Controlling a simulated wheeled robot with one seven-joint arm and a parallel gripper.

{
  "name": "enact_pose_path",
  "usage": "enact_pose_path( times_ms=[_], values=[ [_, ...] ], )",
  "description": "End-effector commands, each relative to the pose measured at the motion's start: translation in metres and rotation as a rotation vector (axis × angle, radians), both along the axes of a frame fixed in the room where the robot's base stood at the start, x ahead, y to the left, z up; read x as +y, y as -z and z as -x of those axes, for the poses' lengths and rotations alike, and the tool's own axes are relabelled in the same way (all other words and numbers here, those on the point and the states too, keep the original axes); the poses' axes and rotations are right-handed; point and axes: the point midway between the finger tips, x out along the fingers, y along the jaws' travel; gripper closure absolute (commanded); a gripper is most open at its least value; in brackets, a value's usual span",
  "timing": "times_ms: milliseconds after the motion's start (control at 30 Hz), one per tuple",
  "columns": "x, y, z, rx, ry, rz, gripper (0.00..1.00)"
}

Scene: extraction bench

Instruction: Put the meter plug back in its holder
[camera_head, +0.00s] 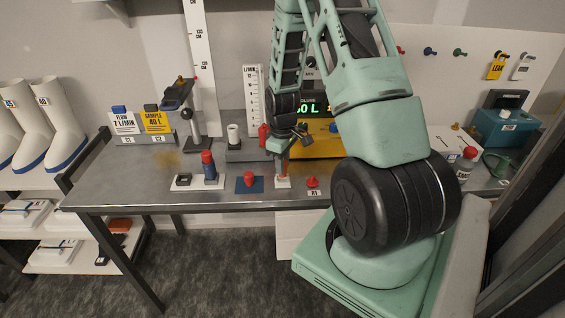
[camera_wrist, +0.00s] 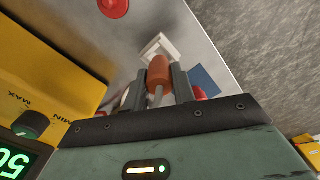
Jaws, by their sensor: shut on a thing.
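My gripper (camera_head: 281,160) points down over the front middle of the bench and is shut on an orange plug with a metal shank, which I take for the meter plug (camera_wrist: 159,71). In the wrist view the orange end sits between the two dark fingers. A small white holder (camera_head: 283,184) lies right below it on the bench; it also shows in the wrist view (camera_wrist: 152,45). I cannot tell whether the plug touches the holder. The yellow meter (camera_head: 322,143) with a lit green display stands behind the gripper.
A red knob on a blue plate (camera_head: 240,189) is close to the left of the holder, and a red button (camera_head: 312,182) close to its right. A blue and red bottle (camera_head: 208,167) stands further left. The bench (camera_head: 115,190) is clear at its left front.

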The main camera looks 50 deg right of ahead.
Motion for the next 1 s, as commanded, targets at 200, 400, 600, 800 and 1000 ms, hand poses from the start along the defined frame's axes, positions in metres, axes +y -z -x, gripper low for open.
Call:
enact_pose_path(
  times_ms=[200, 400, 600, 800, 1000],
  values=[
    [0.0, 0.006, 0.0, 0.0, 0.0, 0.0, 1.0],
    [0.0, 0.011, 0.0, 0.0, 0.0, 0.0, 1.0],
    [0.0, 0.016, 0.0, 0.0, 0.0, 0.0, 1.0],
    [0.0, 0.021, 0.0, 0.0, 0.0, 0.0, 1.0],
    [0.0, 0.021, 0.0, 0.0, 0.0, 0.0, 0.49]
  ],
)
